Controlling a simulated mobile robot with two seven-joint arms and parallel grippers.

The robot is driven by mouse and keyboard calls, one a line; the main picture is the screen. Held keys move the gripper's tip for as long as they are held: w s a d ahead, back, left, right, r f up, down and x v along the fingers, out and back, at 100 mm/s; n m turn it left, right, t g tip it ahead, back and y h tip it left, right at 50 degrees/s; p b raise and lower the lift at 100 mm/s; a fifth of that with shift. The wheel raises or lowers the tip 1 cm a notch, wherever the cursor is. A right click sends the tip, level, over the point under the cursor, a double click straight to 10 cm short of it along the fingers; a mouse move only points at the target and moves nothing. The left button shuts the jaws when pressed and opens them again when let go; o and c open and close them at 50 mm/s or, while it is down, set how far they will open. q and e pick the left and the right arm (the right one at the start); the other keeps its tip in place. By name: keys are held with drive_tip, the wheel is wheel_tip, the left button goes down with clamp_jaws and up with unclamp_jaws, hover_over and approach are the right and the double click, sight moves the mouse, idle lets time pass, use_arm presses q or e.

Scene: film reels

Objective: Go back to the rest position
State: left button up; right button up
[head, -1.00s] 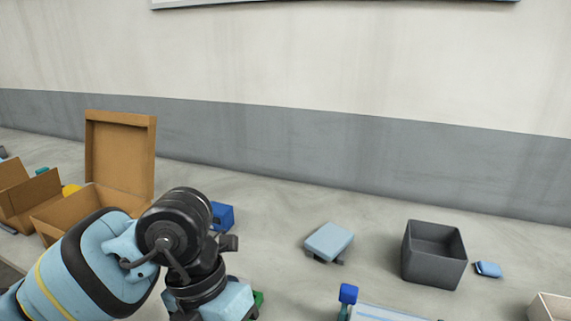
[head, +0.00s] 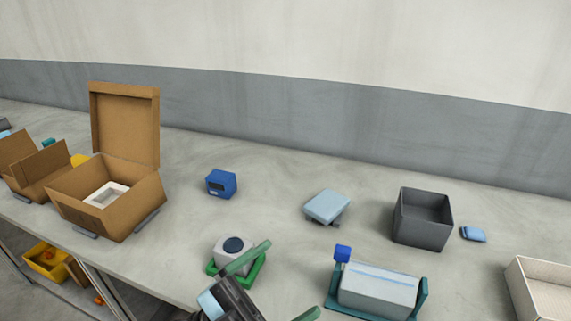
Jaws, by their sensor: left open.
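My left gripper (head: 292,277) is at the bottom of the head view, in front of the worktable (head: 285,210). Its two green fingers are spread apart with nothing between them. One finger overlaps a small white device with a dark round top (head: 233,246) on a green base; I cannot tell whether they touch. My right gripper is not in view.
An open cardboard box (head: 140,205) with a white item inside stands at left. A blue block (head: 221,183), a pale blue scale-like device (head: 327,205), a dark grey bin (head: 422,220), a blue packet (head: 473,234), a grey device (head: 377,290) and a beige bin (head: 540,290) stand around.

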use_arm(q)
drive_tip(key=a+f+n+t+y+p, duration=0.1)
drive_tip(key=a+f+n+t+y, duration=0.45)
drive_tip(key=f+n+y, duration=0.4)
drive_tip(key=a+f+n+t+y, duration=0.4)
drive_tip(key=a+f+n+y, duration=0.2)
drive_tip(key=f+n+y, duration=0.3)
drive_tip(key=s+a+f+n+g+y, duration=0.1)
drive_tip(key=s+a+f+g, duration=0.1)
drive_tip(key=s+f, duration=0.4)
drive_tip(key=s+a+f+n+g+y, duration=0.1)
drive_tip(key=s+a+f+g, duration=0.2)
drive_tip(key=s+f, duration=0.3)
drive_tip(key=s+a+f+n+g+y+p, duration=0.1)
drive_tip(key=s+a+f+g, duration=0.1)
drive_tip(key=s+f, duration=0.3)
drive_tip(key=shift+s+a+f+g, duration=0.35)
drive_tip(key=shift+s+f+g, duration=0.1)
drive_tip(key=shift+s, duration=0.4)
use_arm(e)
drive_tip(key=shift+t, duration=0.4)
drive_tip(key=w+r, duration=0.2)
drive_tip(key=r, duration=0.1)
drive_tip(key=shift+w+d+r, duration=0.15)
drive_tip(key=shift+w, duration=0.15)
use_arm(q)
drive_tip(key=shift+w+a+r, duration=0.1)
